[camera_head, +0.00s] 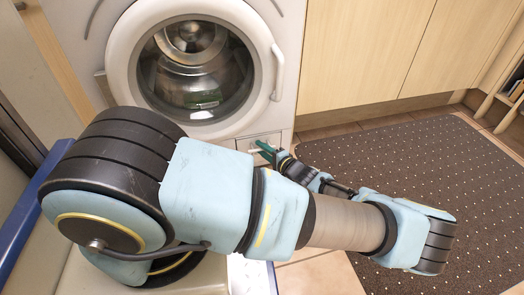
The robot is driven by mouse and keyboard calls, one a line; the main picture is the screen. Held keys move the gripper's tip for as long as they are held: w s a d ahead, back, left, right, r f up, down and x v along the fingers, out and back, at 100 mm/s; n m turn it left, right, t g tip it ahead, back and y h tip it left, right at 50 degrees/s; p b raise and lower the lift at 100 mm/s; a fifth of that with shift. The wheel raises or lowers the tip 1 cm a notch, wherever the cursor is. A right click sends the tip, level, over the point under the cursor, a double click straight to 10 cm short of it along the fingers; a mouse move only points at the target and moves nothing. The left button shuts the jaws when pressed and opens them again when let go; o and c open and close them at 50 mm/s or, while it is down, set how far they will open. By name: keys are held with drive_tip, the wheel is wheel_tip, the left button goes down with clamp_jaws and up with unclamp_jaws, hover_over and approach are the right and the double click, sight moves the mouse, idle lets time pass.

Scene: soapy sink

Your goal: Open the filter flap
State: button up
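A white washing machine (88,32) stands at the top left, with its round glass door (196,72) shut. The filter flap (272,138) is a small pale panel low on the right of the machine's front, under the door. My gripper (262,149), with dark green fingers, is right at this panel and covers part of it. I cannot tell whether the fingers touch the flap or how far apart they are. The flap's lower part is hidden behind my gripper and arm, and I cannot tell if it is ajar.
Light wooden cabinets (365,50) stand to the right of the machine. A dark dotted mat (440,160) covers the floor at right, with free room on it. A shelf with items (516,92) is at the far right edge. A blue-edged thing (40,185) is at left.

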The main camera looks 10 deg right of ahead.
clamp_jaws()
idle(1.4)
